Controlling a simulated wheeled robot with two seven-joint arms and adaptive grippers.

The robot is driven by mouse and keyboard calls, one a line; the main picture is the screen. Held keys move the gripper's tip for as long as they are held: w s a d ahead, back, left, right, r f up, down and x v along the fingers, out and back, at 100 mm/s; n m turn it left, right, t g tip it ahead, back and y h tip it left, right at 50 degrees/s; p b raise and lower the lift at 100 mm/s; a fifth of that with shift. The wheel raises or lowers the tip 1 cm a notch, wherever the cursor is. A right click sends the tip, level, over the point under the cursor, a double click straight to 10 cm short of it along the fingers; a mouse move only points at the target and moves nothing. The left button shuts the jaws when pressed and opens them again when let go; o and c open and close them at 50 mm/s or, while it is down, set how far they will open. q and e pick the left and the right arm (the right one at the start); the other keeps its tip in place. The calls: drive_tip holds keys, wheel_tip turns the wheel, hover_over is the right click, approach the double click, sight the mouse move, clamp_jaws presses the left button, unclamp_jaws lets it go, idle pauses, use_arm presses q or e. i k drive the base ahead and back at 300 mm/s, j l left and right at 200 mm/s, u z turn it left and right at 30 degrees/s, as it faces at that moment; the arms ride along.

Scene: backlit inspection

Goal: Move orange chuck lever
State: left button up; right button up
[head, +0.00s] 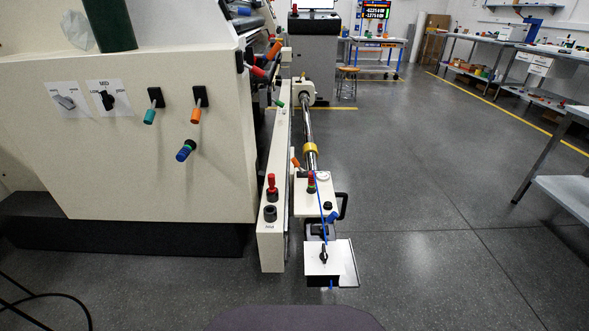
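Several orange-handled levers show in the head view, and I cannot tell which is the chuck lever. One orange lever (196,115) hangs on a black mount on the cream machine's front panel, right of a teal lever (149,116). A smaller orange lever (296,163) sits by the steel shaft (307,125) and its yellow collar (310,149). Another orange handle (274,50) is higher up, among red and green handles at the machine's side. Neither of my grippers is in view.
A blue knob (186,150) sticks out below the panel levers. A narrow cream rail (272,220) with a red knob (271,182) and a small switch box (323,257) stand right of the machine. Open grey floor (430,210) lies to the right, up to workbenches.

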sight(293, 160)
drive_tip(key=i+j, duration=0.3)
drive_tip(key=j, duration=0.15)
drive_tip(key=i+j, duration=0.3)
drive_tip(key=j, duration=0.15)
drive_tip(key=i+j, duration=0.3)
drive_tip(key=j+z, duration=0.05)
drive_tip(key=j, duration=0.05)
